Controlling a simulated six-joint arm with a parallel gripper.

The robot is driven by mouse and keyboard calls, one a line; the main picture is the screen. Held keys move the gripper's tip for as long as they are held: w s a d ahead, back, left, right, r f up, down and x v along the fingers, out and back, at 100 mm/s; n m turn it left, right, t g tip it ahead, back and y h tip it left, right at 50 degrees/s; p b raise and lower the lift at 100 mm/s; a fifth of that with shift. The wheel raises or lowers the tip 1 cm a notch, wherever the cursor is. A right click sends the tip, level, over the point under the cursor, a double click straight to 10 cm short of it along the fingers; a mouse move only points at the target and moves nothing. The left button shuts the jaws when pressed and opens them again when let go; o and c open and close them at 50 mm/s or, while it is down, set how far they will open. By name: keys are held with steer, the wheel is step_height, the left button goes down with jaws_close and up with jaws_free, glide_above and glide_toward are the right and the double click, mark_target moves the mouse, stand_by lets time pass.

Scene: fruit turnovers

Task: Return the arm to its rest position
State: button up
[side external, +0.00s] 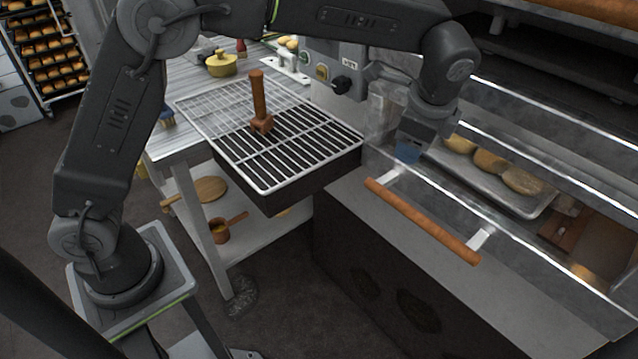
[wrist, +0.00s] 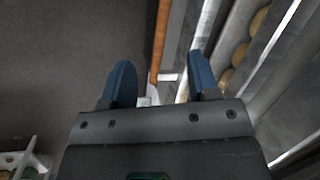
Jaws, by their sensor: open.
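My gripper (wrist: 160,85) shows in the wrist view with its two blue fingers spread apart and nothing between them. In the side view my gripper (side external: 408,152) hangs at the end of my arm, pointing down, in front of the oven opening and above the inner end of the orange-brown handle bar (side external: 422,222). The handle bar also shows beyond the fingers in the wrist view (wrist: 161,40). From the side view I cannot tell how far the gripper is from the bar. My arm reaches across the top of the picture from its base at lower left.
A metal tray (side external: 485,186) with several baked turnovers (side external: 490,161) sits in the oven at right. A wire rack (side external: 310,150) stands left of the gripper, with a brown wooden-handled tool (side external: 260,100) upright on it. A yellow pot (side external: 221,64) stands on the table behind. Dark floor lies in front.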

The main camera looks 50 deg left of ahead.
steer(key=s+a+r+n+t+h, duration=0.1)
steer(key=s+a+r+n, duration=0.3)
steer(key=s, duration=0.3)
steer(key=s+a+r+n+h, duration=0.1)
steer(key=s+a+r+n, duration=0.25)
steer(key=s+a, duration=0.3)
steer(key=s+a+f+n+t, duration=0.1)
steer(key=s+a+f+n, duration=0.1)
steer(key=s, duration=0.4)
steer(key=s+a+f+n+t+h, duration=0.1)
steer(key=s+a+f+n, duration=0.1)
steer(key=s+n, duration=0.2)
steer(key=s, duration=0.3)
steer(key=shift+s+a, duration=0.25)
steer(key=shift+a, duration=0.05)
